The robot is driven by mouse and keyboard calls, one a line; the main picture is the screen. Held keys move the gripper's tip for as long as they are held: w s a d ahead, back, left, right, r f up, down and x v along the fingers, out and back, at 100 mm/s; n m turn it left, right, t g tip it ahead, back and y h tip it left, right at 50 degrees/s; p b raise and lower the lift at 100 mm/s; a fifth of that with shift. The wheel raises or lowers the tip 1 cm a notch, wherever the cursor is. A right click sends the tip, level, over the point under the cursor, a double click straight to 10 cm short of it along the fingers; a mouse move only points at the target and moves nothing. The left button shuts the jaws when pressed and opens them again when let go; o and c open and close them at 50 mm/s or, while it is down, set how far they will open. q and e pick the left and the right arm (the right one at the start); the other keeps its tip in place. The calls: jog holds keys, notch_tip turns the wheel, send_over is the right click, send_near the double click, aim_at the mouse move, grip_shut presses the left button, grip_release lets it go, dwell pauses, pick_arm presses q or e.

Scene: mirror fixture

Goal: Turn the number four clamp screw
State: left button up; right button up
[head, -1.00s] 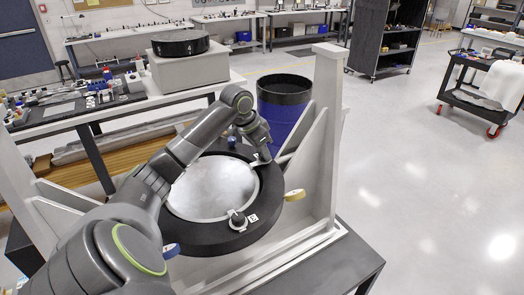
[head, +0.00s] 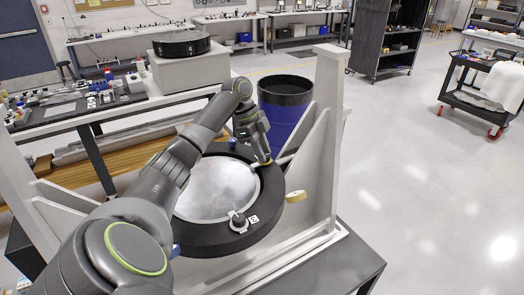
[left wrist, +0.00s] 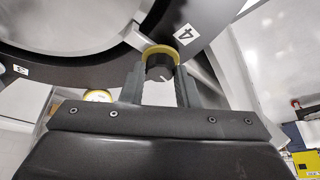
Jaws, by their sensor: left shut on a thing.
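The number four clamp screw (left wrist: 159,70) is a dark knob with a yellow ring around it, beside a white "4" label (left wrist: 185,34) on the black mirror ring. My left gripper (head: 262,158) is at the ring's far right edge in the head view. In the left wrist view its two fingers (left wrist: 158,78) are on either side of the knob, shut on it. The black ring (head: 265,212) holds a round silvery mirror (head: 215,190). My left forearm hides the ring's left side. My right gripper is not in view.
Another dark clamp knob (head: 238,219) sits at the ring's near edge beside a label. A yellow disc (head: 296,196) sticks out at the ring's right. The white frame upright (head: 328,130) stands close to the right, with a blue bin (head: 283,112) behind.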

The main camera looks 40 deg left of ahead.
pick_arm(q)
jog(key=shift+w+d+f+m+g, duration=0.1)
jog(key=shift+m+g, duration=0.25)
jog(key=shift+m, duration=0.45)
jog(key=shift+f+m+g, duration=0.1)
jog(key=shift+m+g, duration=0.25)
jog(key=shift+m, duration=0.45)
jog(key=o, duration=0.7)
jog(key=shift+o, duration=1.3)
jog(key=shift+r, duration=0.1)
jog(key=shift+r+b, duration=0.1)
jog(key=shift+b, duration=0.2)
